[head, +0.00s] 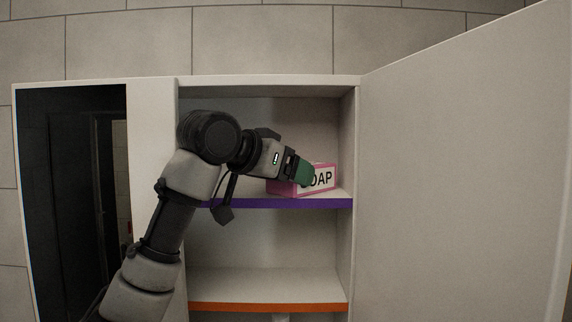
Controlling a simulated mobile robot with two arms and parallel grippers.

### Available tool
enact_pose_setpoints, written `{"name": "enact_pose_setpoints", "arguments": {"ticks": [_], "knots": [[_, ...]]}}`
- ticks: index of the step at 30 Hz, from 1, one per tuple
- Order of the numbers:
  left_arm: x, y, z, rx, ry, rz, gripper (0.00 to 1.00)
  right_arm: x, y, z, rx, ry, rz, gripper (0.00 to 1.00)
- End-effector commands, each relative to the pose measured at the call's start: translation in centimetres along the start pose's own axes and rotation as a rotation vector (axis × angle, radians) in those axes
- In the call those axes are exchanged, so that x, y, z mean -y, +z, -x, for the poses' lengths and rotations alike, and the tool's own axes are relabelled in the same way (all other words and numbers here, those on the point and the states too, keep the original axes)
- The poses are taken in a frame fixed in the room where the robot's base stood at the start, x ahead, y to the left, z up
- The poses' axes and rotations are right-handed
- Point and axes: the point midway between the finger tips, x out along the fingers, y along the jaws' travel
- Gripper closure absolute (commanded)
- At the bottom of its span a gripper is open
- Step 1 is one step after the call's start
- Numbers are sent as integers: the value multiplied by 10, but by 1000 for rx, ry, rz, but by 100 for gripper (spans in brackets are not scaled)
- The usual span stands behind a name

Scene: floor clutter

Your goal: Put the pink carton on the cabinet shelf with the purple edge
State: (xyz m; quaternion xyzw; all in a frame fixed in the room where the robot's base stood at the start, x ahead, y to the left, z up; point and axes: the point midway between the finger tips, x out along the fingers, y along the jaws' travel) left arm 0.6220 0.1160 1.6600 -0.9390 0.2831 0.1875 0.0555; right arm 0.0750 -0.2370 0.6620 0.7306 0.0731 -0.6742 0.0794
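The pink carton (323,180), with a white label reading "OAP" where it shows, is inside the open cabinet at the level of the purple-edged shelf (280,203). Its underside is at or very near the shelf board; I cannot tell whether it bears its full weight there. My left gripper (305,173) reaches in from the left, with a green fingertip across the carton's front face, covering part of the label. The other finger is hidden, so its grip cannot be made out. My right gripper is not in view.
A lower shelf with an orange edge (270,307) is empty where visible. The open cabinet door (460,170) fills the right side. The cabinet's side wall (347,145) stands close right of the carton. A dark mirror-like panel (70,200) is at left.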

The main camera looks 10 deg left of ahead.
Motion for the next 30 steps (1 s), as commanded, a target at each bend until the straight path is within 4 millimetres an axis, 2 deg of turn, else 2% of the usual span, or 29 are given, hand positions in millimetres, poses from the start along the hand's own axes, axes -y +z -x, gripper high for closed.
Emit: {"name": "enact_pose_setpoints", "arguments": {"ticks": [9, 10, 14, 24, 26, 30], "knots": [[0, 3, -1, -1, -1, 0, 50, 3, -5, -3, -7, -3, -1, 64], [0, 2, 0, 0, -1, 0, 21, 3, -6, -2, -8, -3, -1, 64], [0, 2, 0, 0, -1, 0, 1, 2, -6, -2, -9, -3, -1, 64], [0, 0, 2, -1, -1, 0, 0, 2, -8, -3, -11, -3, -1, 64], [1, 2, 7, -3, -2, 0, 0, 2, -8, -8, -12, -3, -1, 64], [1, 5, 31, -5, -3, -2, 0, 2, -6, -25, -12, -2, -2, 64]]}}
